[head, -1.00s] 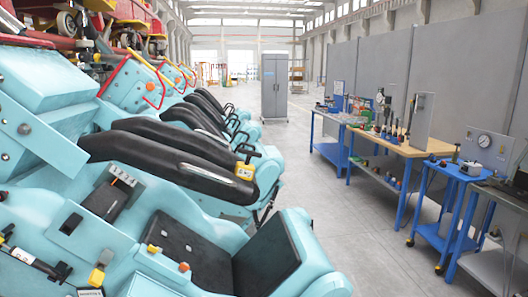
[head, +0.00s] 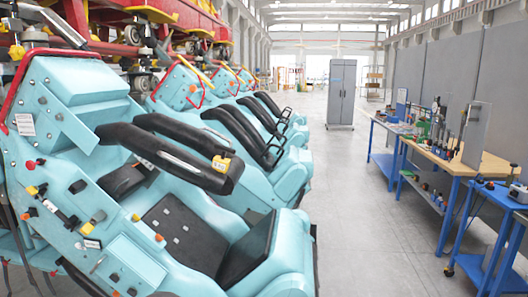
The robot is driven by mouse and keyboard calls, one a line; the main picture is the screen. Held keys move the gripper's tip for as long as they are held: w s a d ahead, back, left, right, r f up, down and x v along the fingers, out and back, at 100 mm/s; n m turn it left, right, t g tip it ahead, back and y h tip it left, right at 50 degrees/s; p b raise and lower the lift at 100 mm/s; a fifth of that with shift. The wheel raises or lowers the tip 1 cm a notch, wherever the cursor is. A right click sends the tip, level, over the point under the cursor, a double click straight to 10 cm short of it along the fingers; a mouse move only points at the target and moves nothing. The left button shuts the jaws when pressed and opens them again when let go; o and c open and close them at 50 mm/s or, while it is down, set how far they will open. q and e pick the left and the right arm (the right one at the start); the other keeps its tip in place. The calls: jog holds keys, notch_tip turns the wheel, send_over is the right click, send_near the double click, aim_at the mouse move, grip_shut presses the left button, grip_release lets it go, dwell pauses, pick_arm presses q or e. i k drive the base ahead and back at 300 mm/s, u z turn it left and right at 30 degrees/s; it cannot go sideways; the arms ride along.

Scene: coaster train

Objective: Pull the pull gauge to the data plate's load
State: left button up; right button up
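Neither of my grippers shows in the head view. A small yellow piece (head: 221,163) sits at the free end of the nearest black lap bar (head: 170,155); I cannot tell whether it is the pull gauge or a tag. The bar arches above the black seat (head: 185,235) of the nearest turquoise coaster car (head: 75,100). A small white plate (head: 25,124) with print too small to read is on the car's left side. Another pale label (head: 92,244) is on the side panel near a yellow-and-black fitting (head: 88,228). I cannot tell which is the data plate.
More turquoise cars (head: 235,110) stand in a row behind. Red and yellow framework (head: 185,22) rises at the upper left. A grey cabinet (head: 341,93) stands at the back. A wooden-topped bench (head: 455,165) and a blue cart (head: 495,195) line the right. The grey floor (head: 370,235) between is clear.

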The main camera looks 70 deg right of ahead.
aim_at(220, 164)
jog(key=k, duration=0.75)
jog(key=u, duration=0.2)
jog(key=i, duration=0.15)
jog(key=z, duration=1.7)
jog(key=i, duration=0.9)
jog(key=u, duration=0.2)
jog(key=k, duration=0.85)
jog(key=z, duration=0.2)
jog(key=i, duration=0.85)
jog(key=u, duration=0.05)
